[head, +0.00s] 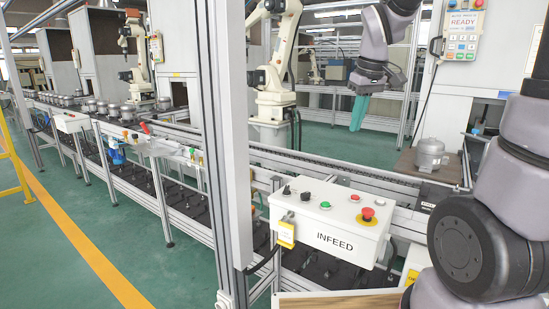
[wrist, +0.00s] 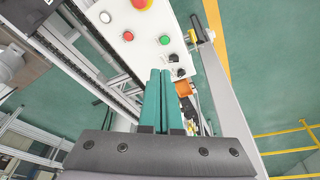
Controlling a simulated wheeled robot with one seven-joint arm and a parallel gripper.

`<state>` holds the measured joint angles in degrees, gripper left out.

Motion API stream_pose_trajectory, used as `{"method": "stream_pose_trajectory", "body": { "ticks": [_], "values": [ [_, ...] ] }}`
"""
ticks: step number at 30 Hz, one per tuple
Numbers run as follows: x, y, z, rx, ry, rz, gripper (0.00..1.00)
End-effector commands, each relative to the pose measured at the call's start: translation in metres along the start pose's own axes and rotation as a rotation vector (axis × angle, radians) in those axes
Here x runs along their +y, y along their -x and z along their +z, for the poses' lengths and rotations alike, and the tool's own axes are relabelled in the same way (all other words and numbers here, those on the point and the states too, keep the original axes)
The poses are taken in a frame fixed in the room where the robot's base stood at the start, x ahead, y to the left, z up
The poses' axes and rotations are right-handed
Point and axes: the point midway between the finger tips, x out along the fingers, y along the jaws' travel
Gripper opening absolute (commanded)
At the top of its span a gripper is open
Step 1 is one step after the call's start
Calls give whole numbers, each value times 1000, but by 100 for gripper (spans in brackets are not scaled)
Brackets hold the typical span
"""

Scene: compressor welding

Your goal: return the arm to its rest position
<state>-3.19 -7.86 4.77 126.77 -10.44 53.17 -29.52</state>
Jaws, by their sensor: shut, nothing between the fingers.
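My gripper (head: 359,113) hangs from the arm near the top centre of the head view, its teal fingers pointing down. It is raised in front of the conveyor line and touches nothing that I can see. In the wrist view my gripper (wrist: 157,102) shows two teal fingers side by side, shut and empty. Beyond the fingertips in that view is the white control box (wrist: 150,35) with its buttons.
The white INFEED box (head: 318,238) is at centre front, beside a tall aluminium post (head: 228,120). A conveyor (head: 345,170) runs behind it. A grey compressor (head: 430,157) stands at right. A white robot arm (head: 270,75) stands behind. Green floor is open at left.

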Motion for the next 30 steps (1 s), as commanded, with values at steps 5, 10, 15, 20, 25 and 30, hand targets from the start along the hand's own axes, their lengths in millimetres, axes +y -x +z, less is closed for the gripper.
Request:
{"method": "stream_pose_trajectory", "body": {
  "ticks": [5,10,15,20,25,30],
  "values": [
    [-4,54,43,136,-267,-4,0],
    [-13,86,84,253,-504,-42,0],
    [-20,102,111,330,-663,-87,0],
    [-23,106,120,358,-722,-107,0],
    [-24,106,121,359,-728,-109,0],
    [-24,106,121,359,-726,-109,0]
  ]
}}
